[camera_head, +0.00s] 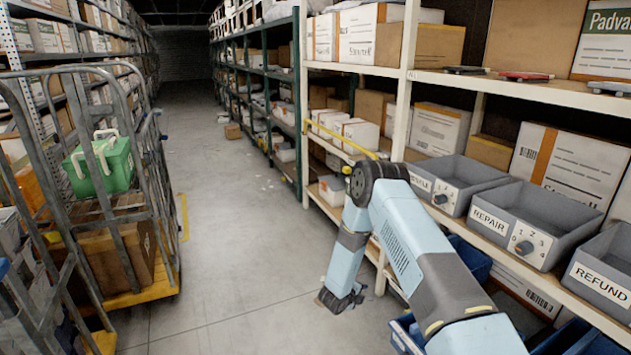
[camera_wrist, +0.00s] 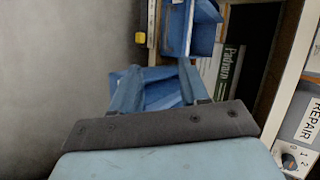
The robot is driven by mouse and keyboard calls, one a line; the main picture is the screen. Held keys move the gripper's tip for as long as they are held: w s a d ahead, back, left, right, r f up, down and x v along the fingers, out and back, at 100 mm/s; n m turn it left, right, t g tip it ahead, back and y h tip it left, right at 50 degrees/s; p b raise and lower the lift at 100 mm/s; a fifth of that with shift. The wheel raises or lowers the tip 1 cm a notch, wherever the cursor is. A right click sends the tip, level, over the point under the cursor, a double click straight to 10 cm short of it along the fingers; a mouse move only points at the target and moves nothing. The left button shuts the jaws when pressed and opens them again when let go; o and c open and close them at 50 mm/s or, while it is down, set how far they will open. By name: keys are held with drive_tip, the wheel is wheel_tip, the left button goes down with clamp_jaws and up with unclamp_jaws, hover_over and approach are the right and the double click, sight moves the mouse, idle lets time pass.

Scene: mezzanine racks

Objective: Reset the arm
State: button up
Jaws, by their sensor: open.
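My arm reaches forward from the lower right of the head view and bends down at its elbow. My gripper (camera_head: 341,300) hangs low over the aisle floor, in front of the right-hand rack. In the wrist view my gripper (camera_wrist: 158,76) shows two blue fingers standing apart, with nothing visible held between them. Blue bins (camera_wrist: 190,30) lie beyond and around the fingers in that view. The fingertips are small in the head view.
Grey bins marked REPAIR (camera_head: 533,222) and REFUND (camera_head: 603,275) stand on the right-hand shelf, close beside my arm. A wheeled cage (camera_head: 160,190) with a green box (camera_head: 101,165) stands at left. The aisle floor (camera_head: 235,215) between is mostly clear.

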drive_tip(key=w+a+r+n+t+y, duration=0.1)
drive_tip(key=w+a+r+n+y, duration=0.15)
drive_tip(key=r, duration=0.95)
drive_tip(key=w+a+r+n+y, duration=0.1)
drive_tip(key=w+r+n+y, duration=0.25)
drive_tip(key=r, duration=0.95)
drive_tip(key=s+r+n+y, duration=0.1)
drive_tip(key=s+r+n, duration=0.35)
drive_tip(key=r, duration=0.55)
drive_tip(key=s+r+n+y, duration=0.1)
drive_tip(key=s+r+n, duration=0.3)
drive_tip(key=r, duration=0.7)
drive_tip(key=s+d+r+n+g+y, duration=0.1)
drive_tip(key=s+d+r+n, duration=0.15)
drive_tip(key=s+r, duration=0.5)
drive_tip(key=s+d+r+n+g, duration=0.1)
drive_tip(key=s+r+n, duration=0.35)
drive_tip(key=s, duration=0.65)
drive_tip(key=s+d+r+n+g+h, duration=0.1)
drive_tip(key=s+d+n, duration=0.1)
drive_tip(key=s, duration=0.9)
drive_tip(key=s+d+r+n+g, duration=0.1)
drive_tip(key=s+d, duration=0.3)
drive_tip(key=s, duration=0.8)
drive_tip(key=shift+s+d+r+n+h, duration=0.15)
drive_tip(key=shift+d+r+n+h, duration=0.2)
drive_tip(key=shift+n, duration=0.5)
